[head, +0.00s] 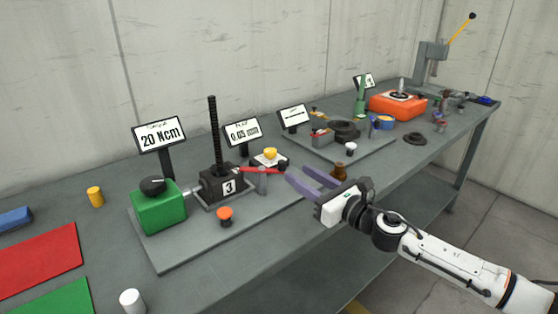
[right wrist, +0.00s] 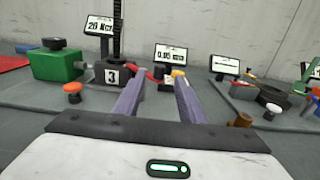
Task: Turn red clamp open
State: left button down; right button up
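The red clamp (head: 261,170) is a thin red lever with a dark end, lying roughly level beside the black screw jack (head: 220,184) marked 3. A grey post stands at the lever. In the right wrist view the red lever (right wrist: 151,75) shows small between my fingertips, partly hidden by the left finger. My right gripper (head: 298,173) is open, its two purple-grey fingers spread and pointing at the lever's dark end. Nothing is held between them. Whether a finger touches the lever is unclear. My left gripper is not in view.
A green box (head: 158,212) with a black knob stands left of the jack. An orange knob (head: 225,214) stands in front, and a yellow knob (head: 270,154) behind. A brown piece (head: 339,172) stands just beyond my right gripper. The table's front edge runs below my right wrist.

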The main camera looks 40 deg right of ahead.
aim_at(284, 165)
jog(key=w, duration=0.2)
jog(key=w+p, duration=0.1)
jog(key=w, duration=0.5)
jog(key=shift+w+a, duration=0.25)
jog(key=shift+a, duration=0.05)
grip_shut()
